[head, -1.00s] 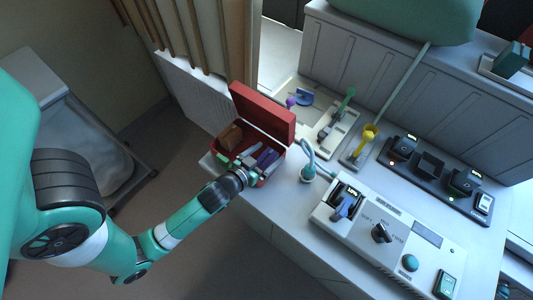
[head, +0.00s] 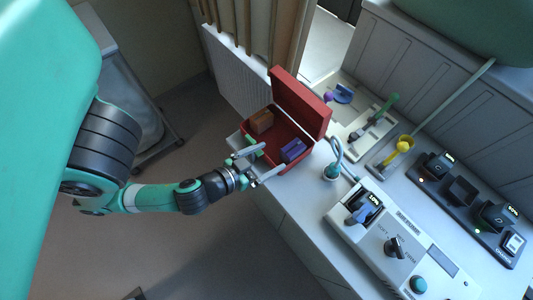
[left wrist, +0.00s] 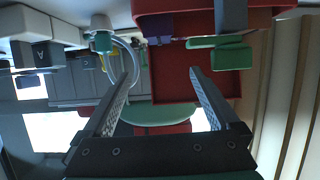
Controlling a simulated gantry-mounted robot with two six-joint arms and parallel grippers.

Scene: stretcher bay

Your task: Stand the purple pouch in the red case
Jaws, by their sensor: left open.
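The red case (head: 270,147) stands on the counter with its lid (head: 300,102) raised at the back. The purple pouch (head: 293,150) is inside the case at its right end, apart from my gripper; I cannot tell how upright it stands. My left gripper (head: 265,162) is open and empty at the case's near edge. In the left wrist view, its two fingers (left wrist: 161,72) are spread with nothing between them. The red case (left wrist: 168,88) and part of the purple pouch (left wrist: 158,28) show beyond them. My right gripper is not in view.
A brown pouch (head: 261,121) stands at the case's left end. Floor space lies open in front of the counter.

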